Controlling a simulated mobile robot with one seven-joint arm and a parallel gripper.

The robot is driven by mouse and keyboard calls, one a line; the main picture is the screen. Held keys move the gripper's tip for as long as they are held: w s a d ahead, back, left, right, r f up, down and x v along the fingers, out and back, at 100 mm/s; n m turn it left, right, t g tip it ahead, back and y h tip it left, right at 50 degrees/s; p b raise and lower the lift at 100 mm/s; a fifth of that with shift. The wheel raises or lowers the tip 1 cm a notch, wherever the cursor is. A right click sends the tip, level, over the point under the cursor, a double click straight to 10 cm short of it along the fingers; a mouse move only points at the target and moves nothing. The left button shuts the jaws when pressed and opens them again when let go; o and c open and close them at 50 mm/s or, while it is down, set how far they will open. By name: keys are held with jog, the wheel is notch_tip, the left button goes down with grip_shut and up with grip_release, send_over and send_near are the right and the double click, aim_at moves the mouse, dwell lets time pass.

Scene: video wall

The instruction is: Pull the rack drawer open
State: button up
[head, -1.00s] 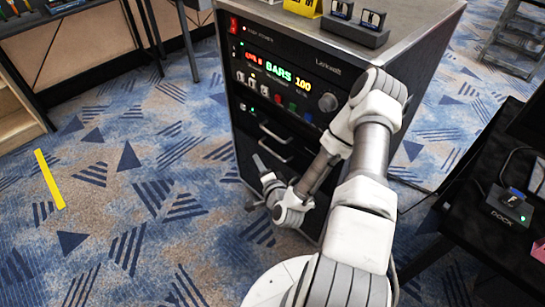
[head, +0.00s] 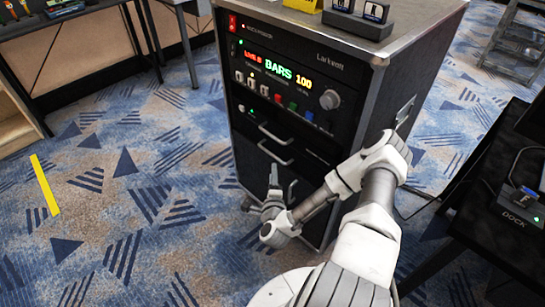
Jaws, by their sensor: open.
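The black rack cabinet (head: 300,165) stands in the middle, its front facing me. Below its lit panel are dark drawer fronts with two pale bar handles, an upper handle (head: 277,133) and a lower handle (head: 275,152). Both drawers look closed. My gripper (head: 281,182) is in front of the lower part of the cabinet, below the lower handle. Its two fingers point up and are spread apart with nothing between them. My gripper and forearm hide part of the lower rack front, and I cannot tell whether the fingers touch it.
A black table (head: 500,230) with a dock (head: 517,205) stands close on the right. Small devices (head: 360,15) sit on the cabinet top. A desk is at the upper left. The patterned carpet (head: 130,220) on the left is clear, with a yellow tape strip (head: 45,185).

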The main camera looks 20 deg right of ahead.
aim_at(273, 156)
jog(key=b+x, duration=0.2)
jog(key=x, duration=0.9)
jog(key=shift+a, duration=0.15)
grip_shut()
dwell(0.9)
